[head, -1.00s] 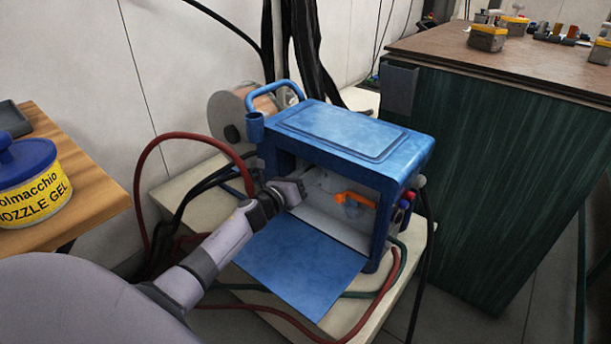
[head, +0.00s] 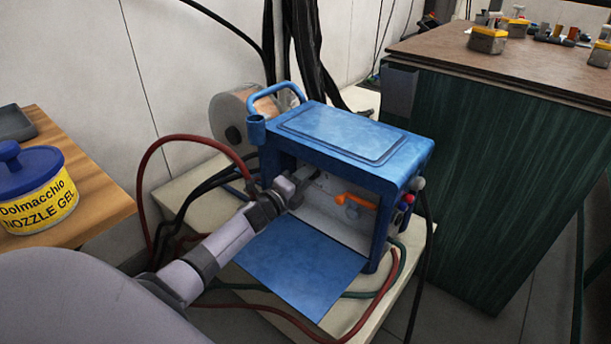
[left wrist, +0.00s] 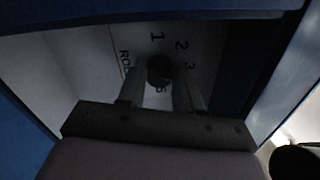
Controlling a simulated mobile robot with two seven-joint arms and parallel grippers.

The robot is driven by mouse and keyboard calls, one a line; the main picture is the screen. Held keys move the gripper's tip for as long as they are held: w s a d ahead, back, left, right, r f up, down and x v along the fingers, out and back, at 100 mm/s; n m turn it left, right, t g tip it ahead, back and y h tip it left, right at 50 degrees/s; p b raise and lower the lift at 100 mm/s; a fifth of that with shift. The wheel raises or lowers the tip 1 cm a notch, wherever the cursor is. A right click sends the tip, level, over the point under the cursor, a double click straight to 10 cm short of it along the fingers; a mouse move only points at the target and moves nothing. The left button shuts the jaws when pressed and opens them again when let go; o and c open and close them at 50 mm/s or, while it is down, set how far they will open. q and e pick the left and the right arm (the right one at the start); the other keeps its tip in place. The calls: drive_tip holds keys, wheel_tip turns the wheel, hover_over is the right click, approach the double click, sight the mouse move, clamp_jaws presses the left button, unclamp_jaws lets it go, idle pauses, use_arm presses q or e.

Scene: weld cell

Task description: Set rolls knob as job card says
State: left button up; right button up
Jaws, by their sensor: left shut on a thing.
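The blue wire feeder (head: 345,132) stands with its side door folded down, showing a pale inside. In the left wrist view, the dark round rolls knob (left wrist: 160,70) sits on a pale panel with the numbers 1, 2 and 3 and partly hidden lettering around it. My left gripper (left wrist: 160,88) is shut on the knob, one finger on each side. In the head view my left gripper (head: 302,180) reaches into the feeder's left part and hides the knob. The knob's pointer cannot be made out. I see no job card. My right gripper is not in view.
An orange lever (head: 355,201) is inside the feeder, right of my gripper. The open door (head: 300,265) lies below my arm. Red, green and black hoses surround the feeder. A nozzle gel tub (head: 35,195) stands at the left.

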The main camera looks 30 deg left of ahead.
use_arm(q)
drive_tip(key=shift+f+n+p, duration=0.2)
drive_tip(key=shift+n+p, duration=0.95)
drive_tip(key=shift+n, duration=4.65)
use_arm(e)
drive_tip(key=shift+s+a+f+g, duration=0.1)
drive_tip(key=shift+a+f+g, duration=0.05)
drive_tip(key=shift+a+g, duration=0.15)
use_arm(q)
drive_tip(key=o, duration=0.9)
drive_tip(key=shift+o, duration=0.6)
drive_tip(key=shift+s, duration=0.1)
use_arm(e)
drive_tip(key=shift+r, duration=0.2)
